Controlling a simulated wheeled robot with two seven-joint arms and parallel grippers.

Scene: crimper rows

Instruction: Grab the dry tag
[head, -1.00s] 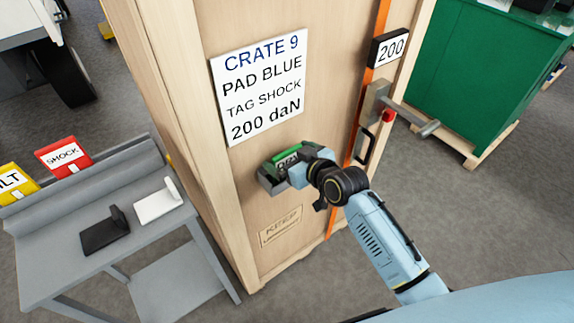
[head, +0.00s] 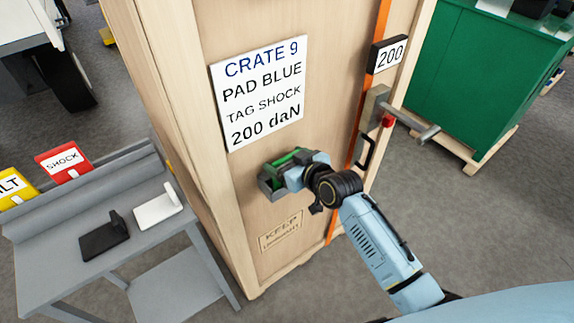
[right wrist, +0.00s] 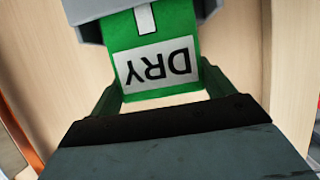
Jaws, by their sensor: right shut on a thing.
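The green dry tag (head: 287,160) is in front of the crate's face, below the sign. The right wrist view shows its white DRY label upside down on the green tag (right wrist: 158,68). The tag's far end is hidden by the grey part. My left gripper is not in view.
The crate (head: 225,190) bears a sign (head: 258,89), an orange strap (head: 372,70) and a protruding lever (head: 411,118). A grey bench (head: 150,238) at left holds a black pad (head: 104,240), a white pad (head: 157,208), a red SHOCK tag (head: 63,162) and a yellow tag (head: 14,186).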

